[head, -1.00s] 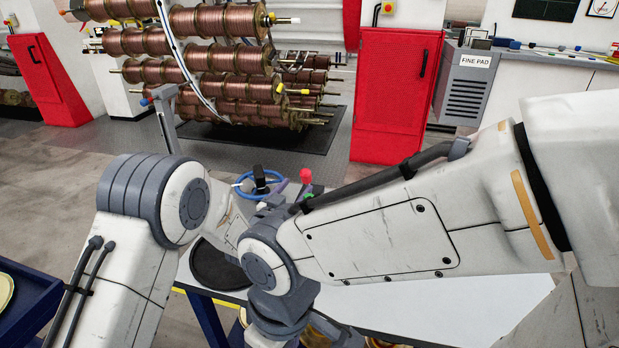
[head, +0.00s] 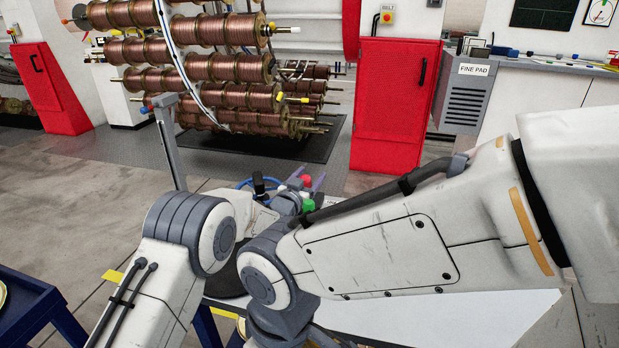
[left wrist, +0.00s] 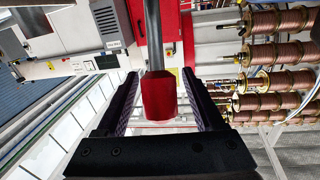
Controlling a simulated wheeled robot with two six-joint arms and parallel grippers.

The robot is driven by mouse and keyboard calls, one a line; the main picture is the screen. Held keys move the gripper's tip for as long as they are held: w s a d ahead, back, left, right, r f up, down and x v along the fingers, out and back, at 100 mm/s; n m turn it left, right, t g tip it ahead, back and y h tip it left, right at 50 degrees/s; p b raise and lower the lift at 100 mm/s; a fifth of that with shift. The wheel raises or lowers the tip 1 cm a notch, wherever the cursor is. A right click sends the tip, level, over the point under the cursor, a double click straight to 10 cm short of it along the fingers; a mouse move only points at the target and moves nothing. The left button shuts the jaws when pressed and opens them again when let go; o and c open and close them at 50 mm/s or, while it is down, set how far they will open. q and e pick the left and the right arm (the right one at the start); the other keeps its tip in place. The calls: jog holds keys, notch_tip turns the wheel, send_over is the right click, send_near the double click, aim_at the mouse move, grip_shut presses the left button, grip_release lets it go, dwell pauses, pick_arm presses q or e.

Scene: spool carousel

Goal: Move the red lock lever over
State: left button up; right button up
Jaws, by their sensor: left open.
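The red lock lever shows as a red knob (head: 306,181) in the head view, beyond my crossing arms. In the left wrist view the red knob (left wrist: 160,97) sits on a grey rod, between the two dark fingers. My left gripper (head: 309,178) is open, with its purplish fingers at either side of the knob. A gap shows between the knob and each finger in the wrist view, so the gripper is around it without gripping. The lever's base is hidden behind my arm. My right gripper is not in view.
A green part (head: 308,203) is just below the red knob. A blue handwheel (head: 243,183) with a black handle (head: 258,185) is close by on the left. A grey post (head: 169,145) stands farther left. The copper spools (head: 228,67) and red cabinet (head: 393,90) are behind.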

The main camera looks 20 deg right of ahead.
pick_arm(q)
grip_shut()
dwell(1.4)
